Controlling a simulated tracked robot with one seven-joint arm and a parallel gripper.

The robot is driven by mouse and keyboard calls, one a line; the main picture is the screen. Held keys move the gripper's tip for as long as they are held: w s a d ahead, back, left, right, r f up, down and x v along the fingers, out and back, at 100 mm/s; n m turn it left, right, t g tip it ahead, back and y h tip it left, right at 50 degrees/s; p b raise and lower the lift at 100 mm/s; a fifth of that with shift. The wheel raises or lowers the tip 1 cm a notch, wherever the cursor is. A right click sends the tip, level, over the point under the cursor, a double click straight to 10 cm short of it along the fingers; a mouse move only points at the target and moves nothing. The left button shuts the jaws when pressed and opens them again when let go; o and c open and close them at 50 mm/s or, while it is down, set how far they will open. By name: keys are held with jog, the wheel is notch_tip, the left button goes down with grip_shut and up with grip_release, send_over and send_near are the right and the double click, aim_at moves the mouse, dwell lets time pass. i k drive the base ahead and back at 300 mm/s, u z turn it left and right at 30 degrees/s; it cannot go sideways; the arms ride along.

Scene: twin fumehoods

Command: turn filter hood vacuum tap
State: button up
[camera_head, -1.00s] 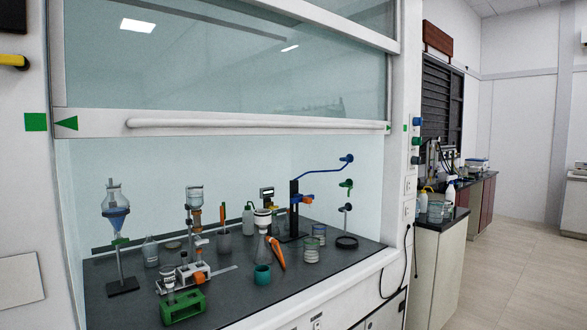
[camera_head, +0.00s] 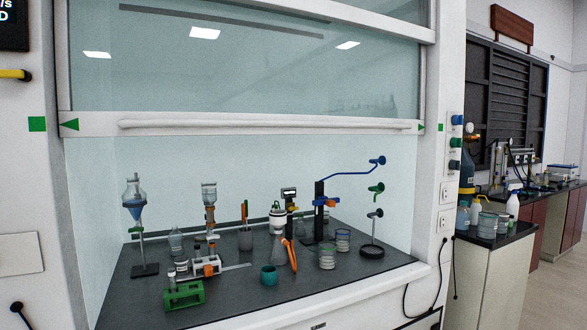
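The fume hood (camera_head: 250,123) fills most of the view, its sash raised above an open front. On its right post are three knobs one above another: a blue knob (camera_head: 457,119), a green knob (camera_head: 456,142) and a dark grey knob (camera_head: 454,165). Which one is the vacuum tap I cannot tell; no label is legible. Inside, on the right of the back wall, are a blue outlet (camera_head: 377,160) with a blue hose, a green outlet (camera_head: 376,188) and a grey outlet (camera_head: 375,213). My gripper is not in view.
Inside the hood stand a funnel on a stand (camera_head: 133,205), a green block (camera_head: 184,296), a flask (camera_head: 278,248), a teal cup (camera_head: 268,275) and several other pieces of glassware. A side bench (camera_head: 490,237) with bottles stands right of the post. Floor shows at far right.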

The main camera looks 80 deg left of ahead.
aim_at(454, 164)
jog(key=z, duration=0.5)
jog(key=i, duration=0.1)
jog(key=u, duration=3.85)
jog(key=i, duration=1.05)
jog(key=z, duration=1.5)
